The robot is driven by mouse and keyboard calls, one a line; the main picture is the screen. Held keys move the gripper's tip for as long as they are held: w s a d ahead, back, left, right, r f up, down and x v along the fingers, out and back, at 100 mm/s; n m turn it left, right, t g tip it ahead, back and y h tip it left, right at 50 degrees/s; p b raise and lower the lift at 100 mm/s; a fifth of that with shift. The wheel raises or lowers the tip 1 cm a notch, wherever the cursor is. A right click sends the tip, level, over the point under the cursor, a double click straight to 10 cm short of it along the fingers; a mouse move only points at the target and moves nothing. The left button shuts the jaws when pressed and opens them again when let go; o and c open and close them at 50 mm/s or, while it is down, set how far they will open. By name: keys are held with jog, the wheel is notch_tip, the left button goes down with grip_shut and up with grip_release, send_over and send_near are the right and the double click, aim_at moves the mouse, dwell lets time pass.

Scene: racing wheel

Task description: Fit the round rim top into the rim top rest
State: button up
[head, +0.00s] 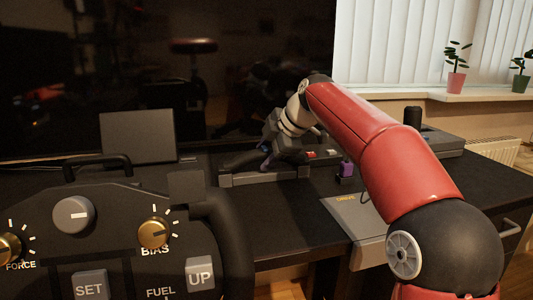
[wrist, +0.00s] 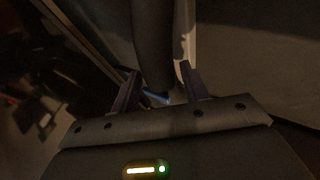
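A dark, thick curved bar (head: 243,161), which looks like the round rim top, shows beside my gripper on the desk in the head view. It lies at a low grey holder (head: 268,178), which looks like the rim top rest; I cannot tell whether it is seated. In the wrist view, a dark rounded bar (wrist: 152,45), seemingly the same piece, runs between the two purple fingers of my gripper (wrist: 158,82). The fingers are apart, with a gap visible at the right finger. My gripper (head: 266,158) is partly hidden by its own body in the head view.
A racing wheel panel (head: 120,235) with knobs and buttons fills the front left. A purple-topped small stand (head: 346,172) is right of my gripper. A dark screen (head: 170,70) stands behind.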

jog(key=shift+o, duration=0.6)
jog(key=v, duration=0.7)
jog(key=shift+s+d+r+p, duration=0.2)
jog(key=shift+r+p, duration=0.1)
jog(key=shift+p, duration=0.1)
